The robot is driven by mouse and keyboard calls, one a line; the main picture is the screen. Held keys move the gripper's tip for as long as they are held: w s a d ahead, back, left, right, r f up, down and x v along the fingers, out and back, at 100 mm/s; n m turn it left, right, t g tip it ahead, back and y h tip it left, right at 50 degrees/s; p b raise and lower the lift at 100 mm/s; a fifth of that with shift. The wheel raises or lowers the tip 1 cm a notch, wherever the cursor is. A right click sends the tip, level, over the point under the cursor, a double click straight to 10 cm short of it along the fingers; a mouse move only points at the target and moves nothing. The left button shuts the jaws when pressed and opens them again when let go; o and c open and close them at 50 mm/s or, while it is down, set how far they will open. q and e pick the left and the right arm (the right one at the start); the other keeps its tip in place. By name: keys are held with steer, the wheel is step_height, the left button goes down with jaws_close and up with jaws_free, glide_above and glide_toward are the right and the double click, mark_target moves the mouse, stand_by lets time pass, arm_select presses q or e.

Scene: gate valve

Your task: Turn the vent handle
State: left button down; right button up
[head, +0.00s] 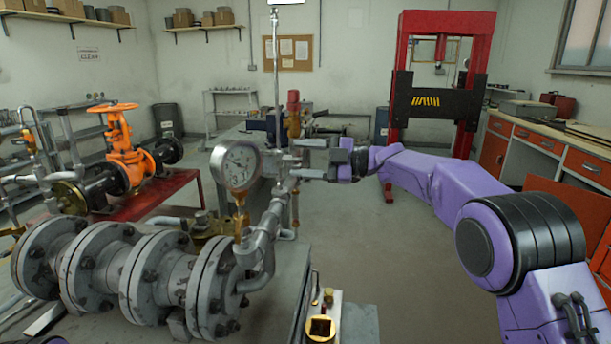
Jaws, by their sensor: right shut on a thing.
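My right gripper (303,159) reaches in from the right, near the middle of the view, just right of the gauge. It is shut on the vent handle (288,160), a small grey part at the top of the grey pipework, mostly hidden between the fingers. The pressure gauge (240,165) has a white round dial and stands upright on a brass fitting. A bent grey pipe (266,235) runs from below the gripper down to the flanged grey pipe (130,275). My left gripper is not in view.
An orange gate valve (122,150) stands on a red bench (150,205) at left. A red press (445,100) stands behind my right arm. A workbench with orange drawers (545,150) lines the right wall. The floor (400,240) beneath my right arm is clear.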

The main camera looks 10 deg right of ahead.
steer(key=n+b, duration=0.2)
steer(key=shift+f+n+b, duration=0.3)
steer(key=shift+f+b, duration=0.1)
steer(key=shift+r+n+b, duration=0.15)
steer(key=shift+n+b, duration=1.3)
steer(key=shift+n, duration=0.15)
steer(key=o, duration=1)
steer(key=shift+c, duration=0.2)
steer(key=shift+r, duration=0.1)
